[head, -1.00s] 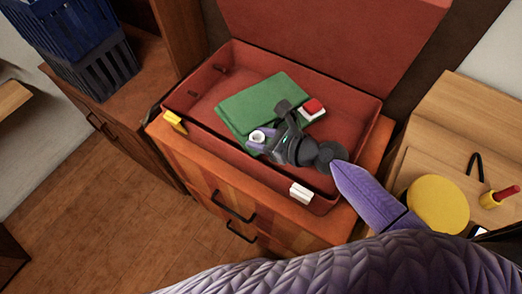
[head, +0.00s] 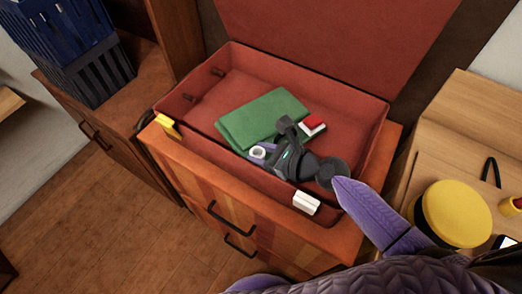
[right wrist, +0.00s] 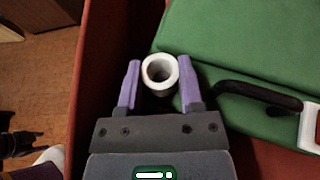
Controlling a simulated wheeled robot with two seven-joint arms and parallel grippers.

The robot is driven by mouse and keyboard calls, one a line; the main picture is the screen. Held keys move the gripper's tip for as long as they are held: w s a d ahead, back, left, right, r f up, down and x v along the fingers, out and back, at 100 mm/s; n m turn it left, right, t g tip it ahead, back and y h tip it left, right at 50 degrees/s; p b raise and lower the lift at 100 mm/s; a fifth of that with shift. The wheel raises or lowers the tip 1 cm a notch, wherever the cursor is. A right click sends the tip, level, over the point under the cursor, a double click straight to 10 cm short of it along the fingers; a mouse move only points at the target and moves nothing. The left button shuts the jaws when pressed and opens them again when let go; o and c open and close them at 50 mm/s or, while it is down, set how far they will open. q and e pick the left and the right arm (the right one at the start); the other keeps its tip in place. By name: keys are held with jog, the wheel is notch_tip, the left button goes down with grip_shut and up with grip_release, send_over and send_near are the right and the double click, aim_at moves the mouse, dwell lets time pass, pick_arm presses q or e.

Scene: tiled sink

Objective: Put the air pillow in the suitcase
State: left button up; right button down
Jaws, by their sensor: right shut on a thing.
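The red suitcase (head: 350,115) lies open with its lid (head: 320,30) raised. A flat green folded piece (head: 262,118) lies inside it; I cannot tell whether this is the air pillow. My right gripper (head: 258,152) is inside the suitcase's front part, beside the green piece. In the right wrist view, a white hollow tube (right wrist: 160,74) sits between the purple fingers of the right gripper (right wrist: 159,88), and they are shut on it. The green piece (right wrist: 240,45) lies to its right there.
A red and white item (head: 313,125) lies in the suitcase by the green piece. The suitcase stands on an orange drawer cabinet (head: 205,185). Blue crates (head: 75,50) stand at left. A yellow round-topped item (head: 455,212) is on the wooden surface at right.

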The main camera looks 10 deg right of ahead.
jog(key=shift+c, duration=1.2)
grip_release()
jog(key=shift+r, duration=0.25)
jog(key=shift+r+p, duration=0.65)
jog(key=shift+p, duration=0.05)
jog(key=p+v, duration=0.1)
jog(key=v, duration=1)
jog(key=shift+s+d, duration=0.3)
jog(key=shift+s, duration=0.1)
jog(key=shift+f, duration=0.15)
